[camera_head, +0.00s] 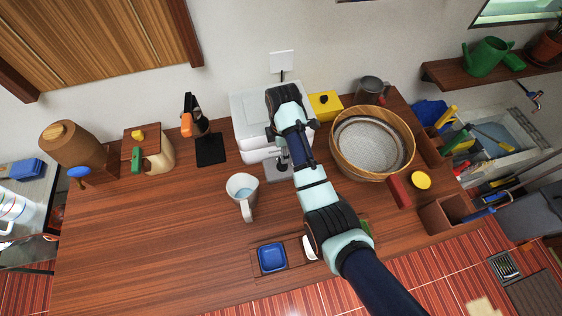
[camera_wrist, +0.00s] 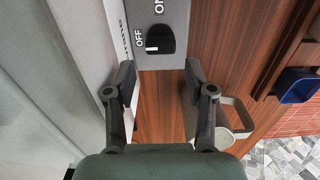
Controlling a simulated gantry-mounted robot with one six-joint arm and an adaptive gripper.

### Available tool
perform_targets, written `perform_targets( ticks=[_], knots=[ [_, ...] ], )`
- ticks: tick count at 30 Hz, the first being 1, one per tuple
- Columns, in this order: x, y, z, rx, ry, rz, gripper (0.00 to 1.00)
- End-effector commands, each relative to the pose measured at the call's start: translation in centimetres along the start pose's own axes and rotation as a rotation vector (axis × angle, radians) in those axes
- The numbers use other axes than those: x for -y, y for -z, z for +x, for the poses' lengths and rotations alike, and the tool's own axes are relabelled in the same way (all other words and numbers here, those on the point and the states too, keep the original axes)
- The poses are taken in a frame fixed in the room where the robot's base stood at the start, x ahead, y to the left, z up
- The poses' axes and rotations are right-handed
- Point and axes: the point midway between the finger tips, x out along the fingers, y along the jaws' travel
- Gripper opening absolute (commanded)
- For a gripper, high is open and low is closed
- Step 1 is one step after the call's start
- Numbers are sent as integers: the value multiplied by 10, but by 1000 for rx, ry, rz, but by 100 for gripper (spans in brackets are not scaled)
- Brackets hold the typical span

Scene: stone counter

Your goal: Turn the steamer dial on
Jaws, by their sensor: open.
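The steamer (camera_head: 245,112) is a white appliance at the back middle of the counter, partly hidden behind my arm in the head view. In the wrist view its grey panel (camera_wrist: 180,15) carries a black dial (camera_wrist: 161,40) with a white mark on the side by the printed word OFF; the word ON is printed at the top. My gripper (camera_wrist: 160,72) is open and empty, its two fingers spread on either side below the dial, apart from it. The head view does not show the fingertips clearly.
A white mug (camera_head: 242,190) stands left of my arm, close beside the right finger in the wrist view (camera_wrist: 235,122). A large wooden-rimmed bowl (camera_head: 408,130) stands right of the arm. A blue dish (camera_head: 272,257) lies near the front edge. The left front counter is clear.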

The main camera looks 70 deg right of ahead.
Motion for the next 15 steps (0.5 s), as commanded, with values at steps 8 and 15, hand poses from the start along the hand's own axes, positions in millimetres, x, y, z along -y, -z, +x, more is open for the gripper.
perform_targets(
  ticks=[8,15],
  knots=[
    [2,1,52,0,3,1,54],
    [1,1,75,0,0,1,54]
  ],
)
